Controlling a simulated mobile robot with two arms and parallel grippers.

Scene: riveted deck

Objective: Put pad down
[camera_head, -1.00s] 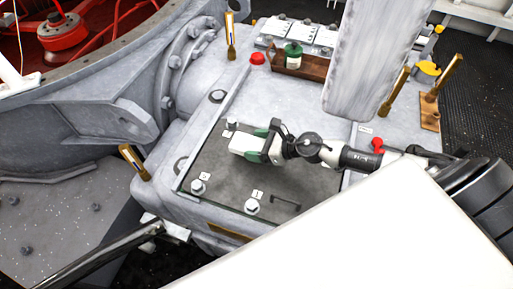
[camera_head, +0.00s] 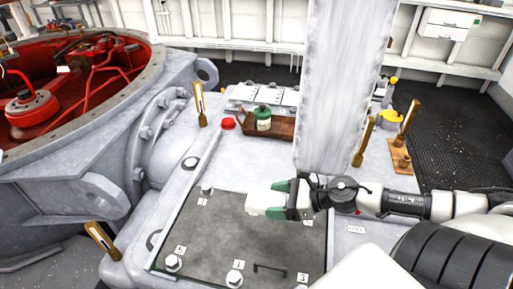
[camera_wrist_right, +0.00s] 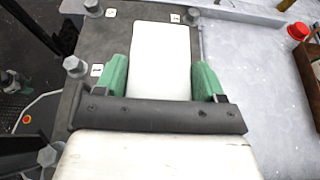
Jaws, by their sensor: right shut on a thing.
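The pad (camera_head: 262,203) is a white block held out at the end of my right gripper (camera_head: 291,199). The gripper's green fingers close on the pad's two sides. In the right wrist view the pad (camera_wrist_right: 160,60) lies between the green fingers of the gripper (camera_wrist_right: 161,82). The pad is over the far part of a dark grey cover plate (camera_head: 225,240). I cannot tell whether it touches the plate. My left gripper is not in view.
Numbered bolts (camera_head: 173,263) and a handle (camera_head: 270,268) stand on the plate. Beyond it are a red cap (camera_head: 227,123), a brown tray (camera_head: 285,132) with a green-topped bottle (camera_head: 263,118), and brass posts (camera_head: 364,142).

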